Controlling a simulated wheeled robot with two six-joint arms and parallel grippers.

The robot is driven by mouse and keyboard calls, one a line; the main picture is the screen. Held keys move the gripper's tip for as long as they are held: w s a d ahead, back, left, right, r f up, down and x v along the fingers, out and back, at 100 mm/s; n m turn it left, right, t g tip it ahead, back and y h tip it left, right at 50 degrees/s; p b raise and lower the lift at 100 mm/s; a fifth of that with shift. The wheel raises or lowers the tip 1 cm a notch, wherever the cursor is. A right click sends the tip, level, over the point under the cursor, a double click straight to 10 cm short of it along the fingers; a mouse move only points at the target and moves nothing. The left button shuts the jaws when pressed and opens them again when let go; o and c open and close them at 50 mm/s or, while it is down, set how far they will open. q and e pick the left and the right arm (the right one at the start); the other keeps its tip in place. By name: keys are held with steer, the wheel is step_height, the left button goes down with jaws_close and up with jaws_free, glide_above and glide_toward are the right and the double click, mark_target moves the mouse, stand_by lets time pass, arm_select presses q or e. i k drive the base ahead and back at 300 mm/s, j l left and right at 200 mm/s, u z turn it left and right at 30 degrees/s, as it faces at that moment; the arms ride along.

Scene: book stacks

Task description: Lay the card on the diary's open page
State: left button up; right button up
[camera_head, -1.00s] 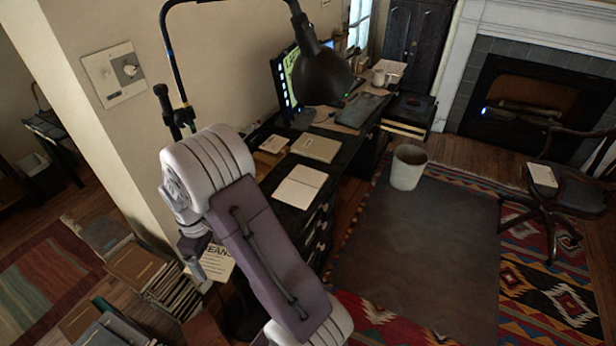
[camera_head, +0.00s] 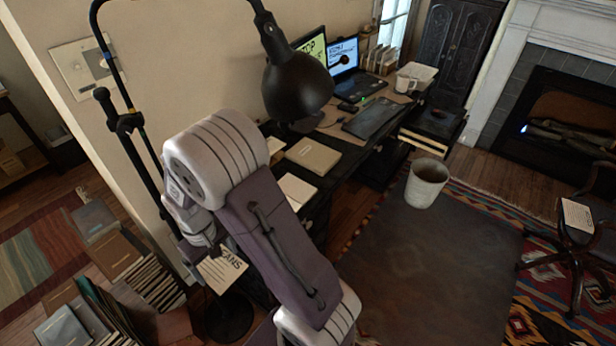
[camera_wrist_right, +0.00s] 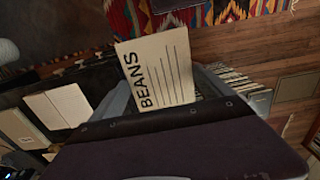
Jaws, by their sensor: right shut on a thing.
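A cream card (camera_head: 222,270) with the printed word BEANS is held in my right gripper (camera_head: 206,256), low beside the near end of the desk. In the right wrist view the card (camera_wrist_right: 158,70) stands up between the two fingers, its lettering and lines facing the camera. What looks like the open diary (camera_head: 297,189) lies with pale pages on the near end of the desk, partly hidden by my right arm. It also shows at the left of the right wrist view (camera_wrist_right: 46,112), apart from the card. My left gripper is not seen.
Stacked books (camera_head: 150,275) stand on the floor at left. A bin (camera_head: 426,183) stands on the rug.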

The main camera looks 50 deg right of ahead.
mark_target(295, 187)
steer(key=k+l, duration=0.1)
steer(key=l, duration=0.3)
steer(key=k+l+u, duration=0.15)
steer(key=l, duration=0.2)
steer(key=k+l, duration=0.15)
steer(key=l, duration=0.25)
steer(key=k+l+u, duration=0.15)
steer(key=l, duration=0.2)
steer(key=k+l, duration=0.1)
steer(key=l, duration=0.25)
steer(key=k+l+u, duration=0.1)
steer(key=l, duration=0.25)
steer(key=i, duration=0.45)
